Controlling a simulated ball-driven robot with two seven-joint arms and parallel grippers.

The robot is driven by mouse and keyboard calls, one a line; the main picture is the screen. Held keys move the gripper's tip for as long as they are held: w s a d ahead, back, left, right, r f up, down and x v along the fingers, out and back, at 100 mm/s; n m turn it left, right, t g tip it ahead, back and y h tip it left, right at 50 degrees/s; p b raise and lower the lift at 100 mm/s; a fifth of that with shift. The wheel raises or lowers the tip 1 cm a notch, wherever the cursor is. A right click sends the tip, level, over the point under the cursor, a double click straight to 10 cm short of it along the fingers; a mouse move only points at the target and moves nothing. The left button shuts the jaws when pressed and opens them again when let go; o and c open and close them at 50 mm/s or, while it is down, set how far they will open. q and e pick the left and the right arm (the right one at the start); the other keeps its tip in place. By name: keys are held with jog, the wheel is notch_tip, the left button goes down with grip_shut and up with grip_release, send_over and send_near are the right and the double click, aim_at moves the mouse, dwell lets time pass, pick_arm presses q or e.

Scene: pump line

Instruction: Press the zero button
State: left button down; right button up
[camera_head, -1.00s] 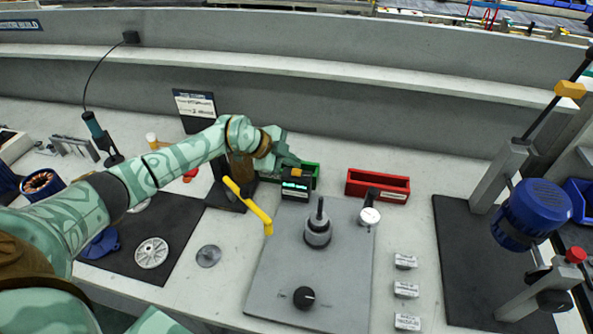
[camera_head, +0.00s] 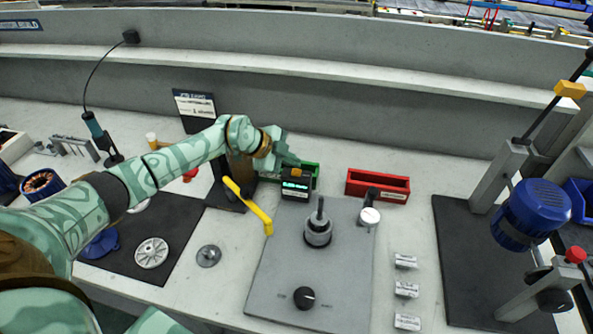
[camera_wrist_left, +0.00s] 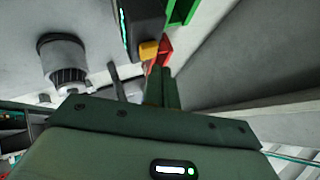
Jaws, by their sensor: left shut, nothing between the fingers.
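The small black display box (camera_head: 296,188) with a lit green readout stands at the back of the grey plate. A yellow-orange button (camera_head: 297,172) sits on its top; the button also shows in the left wrist view (camera_wrist_left: 149,50), beside the box (camera_wrist_left: 140,22). My left gripper (camera_head: 291,163) is shut and empty, right at the top of the box behind the button. In the left wrist view its closed fingertips (camera_wrist_left: 160,72) appear close beside the button. I cannot tell whether they touch it. My right gripper is not in view.
A green bin (camera_head: 312,170) stands just behind the box and a red bin (camera_head: 378,187) to its right.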

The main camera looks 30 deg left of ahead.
aim_at(292, 172)
pick_arm(q)
jog(key=shift+f, duration=0.15)
jog(key=shift+f, duration=0.25)
jog(key=shift+f, duration=0.45)
dwell(0.8)
jog(key=shift+r, duration=0.15)
jog(key=shift+r+p, duration=0.75)
jog(key=shift+p, duration=0.4)
notch_tip(292, 172, up, 5)
jog(key=p, duration=0.5)
jog(key=shift+r, duration=0.1)
